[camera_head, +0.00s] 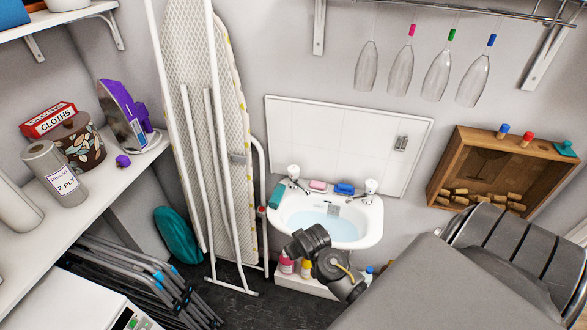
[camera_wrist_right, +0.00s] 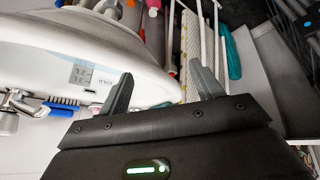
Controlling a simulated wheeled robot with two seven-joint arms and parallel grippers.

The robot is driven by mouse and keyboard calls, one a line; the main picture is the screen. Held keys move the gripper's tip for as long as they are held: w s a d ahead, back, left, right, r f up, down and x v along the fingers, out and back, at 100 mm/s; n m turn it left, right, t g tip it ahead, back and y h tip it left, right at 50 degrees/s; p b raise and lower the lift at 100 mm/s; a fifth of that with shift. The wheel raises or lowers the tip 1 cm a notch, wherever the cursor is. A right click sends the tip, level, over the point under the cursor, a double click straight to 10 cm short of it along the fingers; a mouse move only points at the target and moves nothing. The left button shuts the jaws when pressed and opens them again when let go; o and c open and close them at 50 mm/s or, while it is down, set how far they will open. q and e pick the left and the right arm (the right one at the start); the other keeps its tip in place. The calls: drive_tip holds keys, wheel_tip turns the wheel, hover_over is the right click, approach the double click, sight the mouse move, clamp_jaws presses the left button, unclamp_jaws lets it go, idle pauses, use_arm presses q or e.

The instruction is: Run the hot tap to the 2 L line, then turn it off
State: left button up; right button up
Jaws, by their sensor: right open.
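The white basin (camera_head: 376,222) is on the back wall, with pale blue water (camera_head: 318,222) in it. A chrome tap with a white top stands at its back left (camera_head: 293,172), another at its back right (camera_head: 370,187). I cannot tell which is hot, or see a running stream. A small marked plate (camera_head: 333,210) is on the basin's inner wall; its lines are unreadable. My right arm covers the basin's front edge, hiding its gripper in the head view. In the right wrist view the right gripper (camera_wrist_right: 160,90) is open and empty beside the basin (camera_wrist_right: 95,45). My left gripper is out of view.
A pink soap (camera_head: 318,185) and blue brush (camera_head: 344,189) lie on the basin's back ledge. A teal item (camera_head: 277,195) is at its left rim. Bottles (camera_head: 287,265) stand beneath. An ironing board (camera_head: 205,110) leans left. A wooden cork box (camera_head: 500,172) hangs right.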

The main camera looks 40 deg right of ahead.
drive_tip(key=w+d+r+m+t+h, duration=0.1)
drive_tip(key=w+d+r, duration=0.2)
drive_tip(key=w+d, duration=0.15)
drive_tip(key=w+d+r+m, duration=0.2)
drive_tip(key=w+d+r, duration=0.1)
drive_tip(key=w, duration=0.3)
drive_tip(key=m+t+h, duration=0.1)
drive_tip(key=m+h, duration=0.1)
approach(294, 170)
drive_tip(key=shift+x, duration=5.8)
drive_tip(key=shift+s, duration=0.1)
